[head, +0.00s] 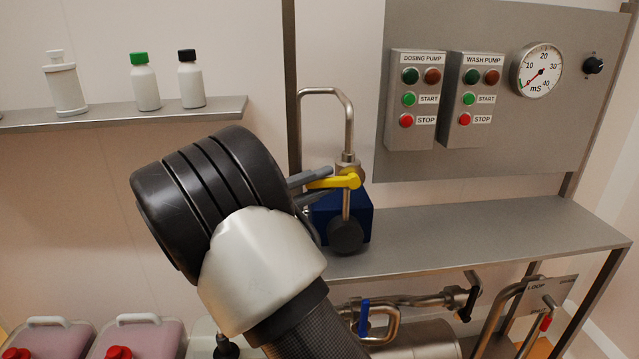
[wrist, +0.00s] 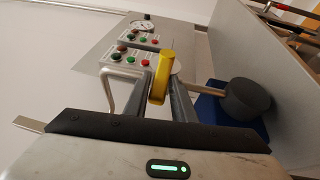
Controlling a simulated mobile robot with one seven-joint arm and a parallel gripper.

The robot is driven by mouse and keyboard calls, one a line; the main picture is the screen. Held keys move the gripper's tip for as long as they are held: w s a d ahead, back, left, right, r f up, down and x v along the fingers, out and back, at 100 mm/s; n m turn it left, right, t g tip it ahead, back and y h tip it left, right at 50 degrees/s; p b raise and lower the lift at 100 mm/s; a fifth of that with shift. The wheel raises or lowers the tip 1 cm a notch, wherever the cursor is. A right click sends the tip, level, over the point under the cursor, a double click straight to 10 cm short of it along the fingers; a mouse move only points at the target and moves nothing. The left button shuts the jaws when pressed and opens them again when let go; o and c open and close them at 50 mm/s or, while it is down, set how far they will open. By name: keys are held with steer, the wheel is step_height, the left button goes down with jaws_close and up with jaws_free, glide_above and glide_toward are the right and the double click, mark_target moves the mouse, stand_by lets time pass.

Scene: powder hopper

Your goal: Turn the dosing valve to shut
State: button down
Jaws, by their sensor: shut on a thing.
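The dosing valve's yellow lever handle (head: 345,181) sits on a steel pipe fitting (head: 348,165) above the shelf. In the head view the lever lies roughly level, pointing left from the fitting. My gripper (head: 308,184) reaches in from the left and is shut on the lever. In the wrist view the yellow lever (wrist: 160,78) stands between the two grey fingers of my gripper (wrist: 162,98). The finger contact is partly hidden in the head view.
A blue block (head: 357,215) and a dark round part (head: 346,236) sit below the valve. A bent steel pipe (head: 350,115) rises above it. A panel (head: 480,165) with the dosing pump box (head: 408,138), wash pump box (head: 462,138) and gauge (head: 541,70) stands at right. The right shelf (head: 500,230) is clear.

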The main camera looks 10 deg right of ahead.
steer(key=shift+s+f, duration=0.15)
steer(key=shift+f, duration=0.6)
steer(key=c, duration=1.6)
jaws_free()
steer(key=shift+c, duration=0.2)
steer(key=shift+r, duration=0.3)
steer(key=shift+a, duration=0.15)
steer(key=p+v, duration=0.1)
steer(key=v, duration=1.6)
steer(key=shift+a, duration=0.15)
